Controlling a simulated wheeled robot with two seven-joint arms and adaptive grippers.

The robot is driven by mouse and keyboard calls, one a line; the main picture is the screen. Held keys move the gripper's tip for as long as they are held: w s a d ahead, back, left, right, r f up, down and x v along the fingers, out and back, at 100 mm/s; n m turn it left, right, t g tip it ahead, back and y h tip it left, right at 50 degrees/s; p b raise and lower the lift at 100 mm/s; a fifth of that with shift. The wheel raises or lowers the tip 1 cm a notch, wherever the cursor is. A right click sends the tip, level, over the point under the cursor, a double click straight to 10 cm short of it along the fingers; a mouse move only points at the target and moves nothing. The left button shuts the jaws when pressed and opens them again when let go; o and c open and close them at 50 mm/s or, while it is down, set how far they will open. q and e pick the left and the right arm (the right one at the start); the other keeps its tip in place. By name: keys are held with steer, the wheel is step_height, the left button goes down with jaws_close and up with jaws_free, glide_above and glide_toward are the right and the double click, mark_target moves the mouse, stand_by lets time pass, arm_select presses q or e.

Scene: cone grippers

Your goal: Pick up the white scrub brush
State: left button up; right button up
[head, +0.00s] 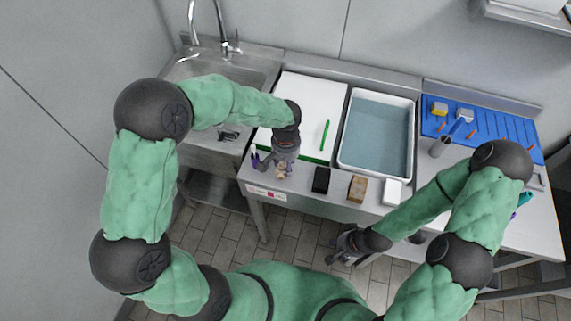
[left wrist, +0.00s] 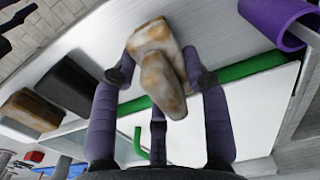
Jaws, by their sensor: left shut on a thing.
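My left gripper (head: 283,168) is at the table's front edge by the white board. It is shut on a mottled tan-and-white piece (head: 281,172). In the left wrist view this piece (left wrist: 158,68) is worn, with a knob-like upper part, between the purple-grey fingers; I see no bristles and cannot tell if it is the scrub brush. A plain white block (head: 393,191) lies further right along the front edge. My right gripper (head: 343,250) hangs low in front of the table, away from these things; its finger opening is not clear.
A black block (head: 321,180) and a brown block (head: 357,189) lie right of my left gripper. Behind are a white board (head: 308,105) with a green stick (head: 325,134), a water-filled tub (head: 377,135) and a blue mat (head: 500,128). A purple thing (left wrist: 272,18) is close by.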

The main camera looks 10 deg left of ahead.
arm_select(q)
step_height(320, 180, up, 3)
steer(key=shift+f, duration=0.2)
steer(key=s+r, duration=0.1)
steer(key=s+r+p, duration=0.1)
steer(key=r, duration=0.1)
steer(key=s+r, duration=0.1)
steer(key=s, duration=0.1)
steer(key=shift+d+r+p, duration=0.3)
steer(key=shift+r, duration=0.05)
steer(key=s+d+r+p, duration=0.1)
steer(key=s+r, duration=0.3)
steer(key=s, duration=0.6)
steer(key=shift+d+r, duration=0.15)
steer(key=shift+r, duration=0.2)
steer(key=shift+w, duration=0.1)
